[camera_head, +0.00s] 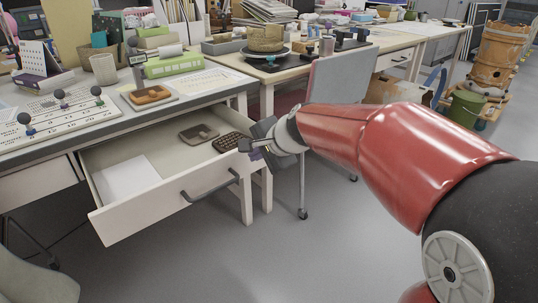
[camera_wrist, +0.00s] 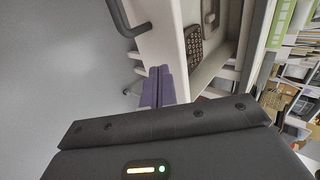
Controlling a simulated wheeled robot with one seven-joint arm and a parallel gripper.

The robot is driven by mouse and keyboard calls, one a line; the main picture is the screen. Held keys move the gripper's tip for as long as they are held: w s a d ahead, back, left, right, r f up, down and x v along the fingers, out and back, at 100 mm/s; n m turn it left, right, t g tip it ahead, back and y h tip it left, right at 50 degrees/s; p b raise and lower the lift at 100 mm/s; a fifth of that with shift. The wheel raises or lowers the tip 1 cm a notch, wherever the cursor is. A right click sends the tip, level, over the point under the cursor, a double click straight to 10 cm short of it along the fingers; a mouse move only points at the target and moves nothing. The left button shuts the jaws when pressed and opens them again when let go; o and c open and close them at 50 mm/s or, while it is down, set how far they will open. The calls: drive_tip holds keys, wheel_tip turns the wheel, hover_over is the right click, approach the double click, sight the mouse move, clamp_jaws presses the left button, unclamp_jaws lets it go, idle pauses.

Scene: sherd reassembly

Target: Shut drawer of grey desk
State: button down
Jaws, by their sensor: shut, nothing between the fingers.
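The drawer (camera_head: 165,198) of the grey desk (camera_head: 60,138) is pulled well out, showing its open interior. Its dark bar handle (camera_head: 211,187) is on the front panel; the handle also shows in the wrist view (camera_wrist: 124,18) at the top. Inside the drawer lie white paper (camera_head: 127,178), a brown wallet-like item (camera_head: 199,133) and a dark patterned block (camera_head: 230,143). My gripper (camera_head: 250,149) is at the drawer's right front corner, right of the handle. In the wrist view its purple fingers (camera_wrist: 158,86) are together and empty, close to the drawer front. Whether they touch it I cannot tell.
A grey chair (camera_head: 338,80) stands right of the drawer, behind my arm. Floor in front of the drawer is clear. A chair (camera_head: 35,280) sits lower left.

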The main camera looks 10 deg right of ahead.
drive_tip(key=shift+w+a, duration=0.65)
drive_tip(key=shift+w, duration=0.25)
